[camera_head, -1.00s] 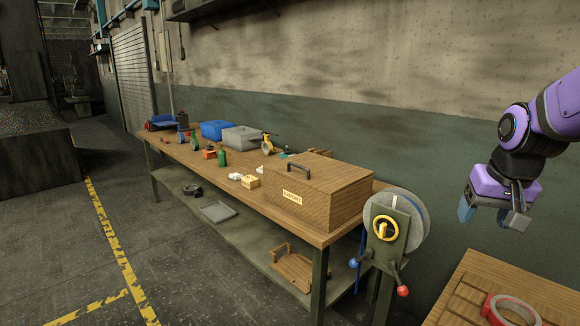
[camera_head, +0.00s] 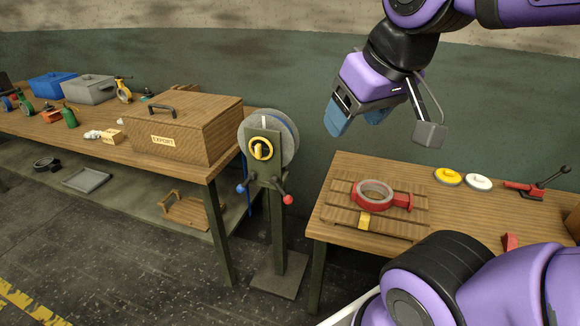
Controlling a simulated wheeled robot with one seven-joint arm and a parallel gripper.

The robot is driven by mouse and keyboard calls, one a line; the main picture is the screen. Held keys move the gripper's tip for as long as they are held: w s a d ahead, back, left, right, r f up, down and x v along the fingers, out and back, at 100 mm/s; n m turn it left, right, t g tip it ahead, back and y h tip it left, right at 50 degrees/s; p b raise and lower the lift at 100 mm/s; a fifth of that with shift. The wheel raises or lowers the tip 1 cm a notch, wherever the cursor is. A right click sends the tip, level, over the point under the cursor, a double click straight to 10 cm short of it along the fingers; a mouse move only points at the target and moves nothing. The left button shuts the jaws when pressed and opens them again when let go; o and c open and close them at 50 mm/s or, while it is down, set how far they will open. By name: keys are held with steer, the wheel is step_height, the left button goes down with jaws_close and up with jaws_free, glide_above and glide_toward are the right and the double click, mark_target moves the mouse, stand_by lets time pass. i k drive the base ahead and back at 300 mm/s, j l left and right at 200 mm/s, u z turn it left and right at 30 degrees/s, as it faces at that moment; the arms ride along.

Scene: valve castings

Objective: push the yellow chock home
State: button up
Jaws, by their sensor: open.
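The yellow chock (camera_head: 364,221) is a small block at the front edge of a slatted wooden pallet (camera_head: 338,207). A red valve casting (camera_head: 403,201), with a ring-shaped end and a short stub to the right, lies on the pallet just behind the chock. I cannot tell whether the chock touches the casting. My gripper (camera_head: 357,119) has blue fingers and is open and empty. It hangs in the air above and behind the pallet, well apart from the chock and casting.
The pallet lies on a wooden bench (camera_head: 345,165). A yellow disc (camera_head: 448,177), a white disc (camera_head: 479,183) and a red clamp (camera_head: 524,188) sit behind on the right. A reel stand (camera_head: 272,215) stands left of the bench. A wooden box (camera_head: 185,130) sits on the long table.

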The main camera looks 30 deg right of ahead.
mark_target(364, 219)
steer(key=j+z, duration=0.1)
steer(key=z, duration=0.85)
steer(key=k+z, duration=0.15)
steer(key=z, duration=0.35)
steer(key=j+z, duration=0.1)
steer(key=z, duration=0.35)
steer(key=k+z, duration=0.15)
steer(key=k, duration=0.55)
